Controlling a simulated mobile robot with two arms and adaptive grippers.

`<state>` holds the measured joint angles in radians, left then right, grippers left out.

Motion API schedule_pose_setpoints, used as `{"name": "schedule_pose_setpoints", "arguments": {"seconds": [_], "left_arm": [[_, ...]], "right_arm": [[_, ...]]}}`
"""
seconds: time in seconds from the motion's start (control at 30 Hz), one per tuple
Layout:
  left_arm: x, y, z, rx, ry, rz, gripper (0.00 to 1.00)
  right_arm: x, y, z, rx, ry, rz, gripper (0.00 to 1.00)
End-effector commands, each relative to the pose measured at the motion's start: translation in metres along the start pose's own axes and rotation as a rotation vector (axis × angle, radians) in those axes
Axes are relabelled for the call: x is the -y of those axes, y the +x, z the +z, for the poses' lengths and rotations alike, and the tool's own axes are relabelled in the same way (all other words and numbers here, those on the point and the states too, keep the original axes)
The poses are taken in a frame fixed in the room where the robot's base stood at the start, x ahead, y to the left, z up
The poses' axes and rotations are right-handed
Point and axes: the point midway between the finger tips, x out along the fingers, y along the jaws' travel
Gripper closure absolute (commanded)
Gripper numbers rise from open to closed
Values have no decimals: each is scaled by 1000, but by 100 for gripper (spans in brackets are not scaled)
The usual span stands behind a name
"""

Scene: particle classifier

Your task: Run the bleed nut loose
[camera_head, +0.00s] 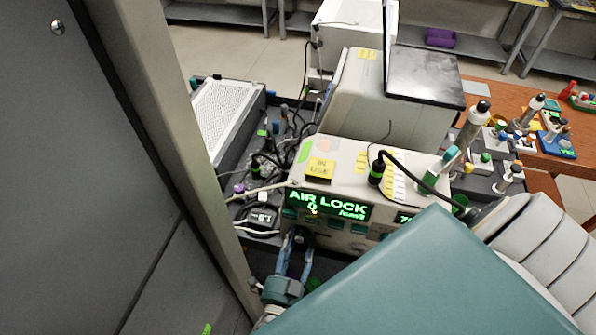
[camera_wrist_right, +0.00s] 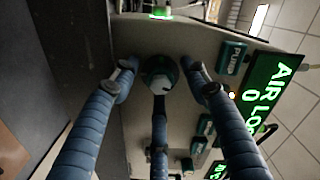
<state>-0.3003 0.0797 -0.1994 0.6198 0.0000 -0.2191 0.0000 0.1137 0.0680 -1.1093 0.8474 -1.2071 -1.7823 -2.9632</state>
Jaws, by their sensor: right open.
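In the right wrist view a round dark knob with a pale mark, which looks like the bleed nut (camera_wrist_right: 158,75), sits on the front panel of the beige instrument. My right gripper (camera_wrist_right: 159,68) is open, with blue ribbed fingers on either side of the knob and a third finger below it in the picture. I cannot tell whether any finger touches it. In the head view the right gripper (camera_head: 297,241) is at the lower left of the instrument (camera_head: 340,160), whose green display (camera_head: 328,204) reads AIR LOCK. The nut is hard to make out there. My left gripper is not in view.
A yellow IN USE note (camera_head: 320,168) and a black-plugged cable (camera_head: 377,172) are on the instrument's top. A grey cabinet side (camera_head: 95,130) stands close on the left. Loose cables and a small meter (camera_head: 262,217) lie left of the instrument. Bottles and pipettes stand right.

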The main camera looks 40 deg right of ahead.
Motion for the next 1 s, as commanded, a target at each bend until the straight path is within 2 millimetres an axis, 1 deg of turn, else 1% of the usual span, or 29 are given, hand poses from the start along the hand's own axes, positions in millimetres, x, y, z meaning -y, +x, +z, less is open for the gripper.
{"name": "schedule_pose_setpoints", "arguments": {"seconds": [0.07, 0.17, 0.27, 0.5, 0.6, 0.7, 0.8, 1.0], "left_arm": [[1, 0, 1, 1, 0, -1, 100], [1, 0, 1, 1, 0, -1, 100], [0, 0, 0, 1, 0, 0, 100], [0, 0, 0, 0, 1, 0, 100], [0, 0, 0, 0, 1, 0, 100], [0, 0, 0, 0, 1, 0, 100], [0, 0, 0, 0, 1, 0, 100], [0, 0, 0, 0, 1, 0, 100]], "right_arm": [[-1, -4, 0, 2, 0, 2, 55], [-1, -15, 1, 3, 0, 3, 55], [-1, -34, 1, 4, 0, 3, 55], [-1, -85, 2, 3, -2, 3, 55], [0, -100, 2, 2, -2, 2, 55], [0, -110, 1, 1, -1, 2, 55], [0, -116, 1, 0, -1, 1, 55], [0, -118, 1, 0, -1, 1, 55]]}}
